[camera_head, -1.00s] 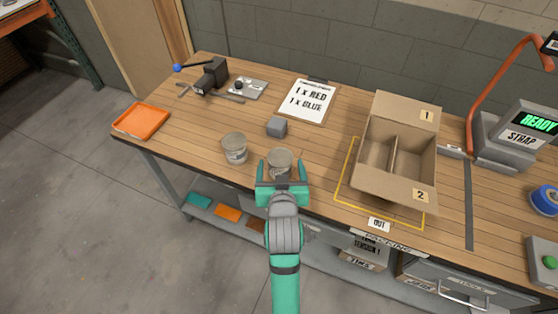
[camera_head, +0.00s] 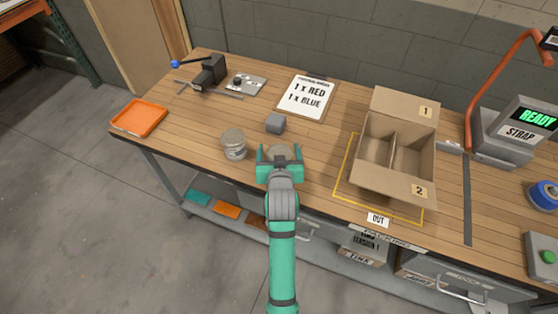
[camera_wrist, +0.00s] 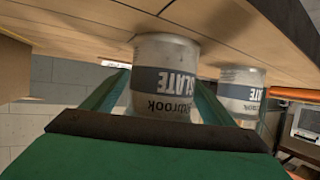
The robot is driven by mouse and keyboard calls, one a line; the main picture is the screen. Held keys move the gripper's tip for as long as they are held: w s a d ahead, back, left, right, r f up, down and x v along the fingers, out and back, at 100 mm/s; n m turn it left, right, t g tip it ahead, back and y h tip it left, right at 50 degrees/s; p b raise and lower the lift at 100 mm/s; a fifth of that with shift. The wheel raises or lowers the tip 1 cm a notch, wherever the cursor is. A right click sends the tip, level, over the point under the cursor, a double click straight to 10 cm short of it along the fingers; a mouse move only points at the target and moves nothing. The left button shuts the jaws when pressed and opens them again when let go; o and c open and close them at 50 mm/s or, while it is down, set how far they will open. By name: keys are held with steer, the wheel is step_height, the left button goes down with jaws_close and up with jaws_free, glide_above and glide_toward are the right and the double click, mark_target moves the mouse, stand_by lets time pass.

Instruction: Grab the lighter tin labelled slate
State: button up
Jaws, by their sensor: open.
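Two grey-white tins stand on the wooden bench. One tin (camera_head: 279,151) is mostly hidden by my gripper (camera_head: 280,163) in the head view. In the wrist view, which is upside down, this tin (camera_wrist: 163,80) reads SLATE on a dark band and stands between the fingers of my gripper (camera_wrist: 160,90). The jaws are open, one finger on each side of it; contact cannot be told. The other tin (camera_head: 233,144) stands to the left; in the wrist view it (camera_wrist: 241,93) shows a similar band, partly hidden behind a finger. Which tin is lighter cannot be told.
An open two-part carton (camera_head: 372,177) is to the right, an orange tray (camera_head: 139,118) to the left. A clipboard (camera_head: 306,97) reads 1 x RED, 1 x BLUE. Bench between tins and tray is clear.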

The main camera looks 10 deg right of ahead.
steer(key=c, duration=1.2)
steer(key=shift+r, duration=0.1)
